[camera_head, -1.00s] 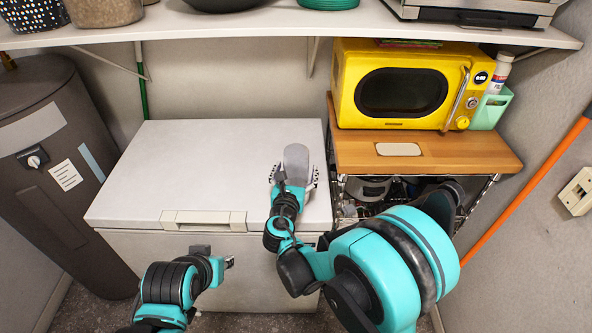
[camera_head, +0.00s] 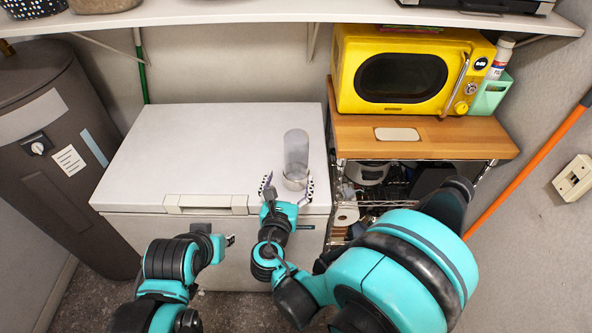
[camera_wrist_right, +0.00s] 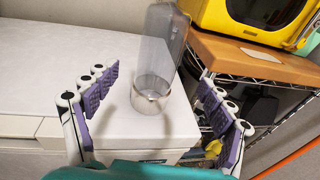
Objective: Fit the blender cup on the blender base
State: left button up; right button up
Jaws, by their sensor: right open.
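The blender cup (camera_head: 296,150) is a clear grey cup with a silvery ring at its lower end. It stands upright on the white chest lid, near the front right; it also shows in the right wrist view (camera_wrist_right: 158,62). My right gripper (camera_head: 288,186) is open and empty. Its purple-padded fingers are spread to either side, just in front of the cup's lower end. My left gripper (camera_head: 229,241) is low, in front of the chest; its opening is too small to judge. I cannot make out a blender base for certain.
The white chest (camera_head: 200,150) has a wide clear lid left of the cup. At right, a wooden-topped wire rack (camera_head: 440,138) bears a yellow microwave (camera_head: 375,75); a white appliance (camera_head: 367,172) sits below. A shelf (camera_head: 240,22) overhangs the back.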

jog(key=shift+s, duration=0.2)
jog(key=s+d+m+g+h, duration=0.1)
jog(key=s+d+m+g, duration=0.2)
jog(key=d+m, duration=0.55)
jog(key=s+d+m+g, duration=0.2)
jog(key=d+m+g, duration=0.1)
jog(key=d+m, duration=0.55)
jog(key=s+d+m+g+y, duration=0.2)
jog(key=s+m, duration=0.9)
jog(key=m, duration=0.6)
jog(key=shift+s+d+f+g+y, duration=0.3)
jog(key=shift+g+y, duration=0.2)
jog(key=shift+y, duration=0.3)
jog(key=shift+o, duration=0.6)
jog(key=shift+w, duration=0.15)
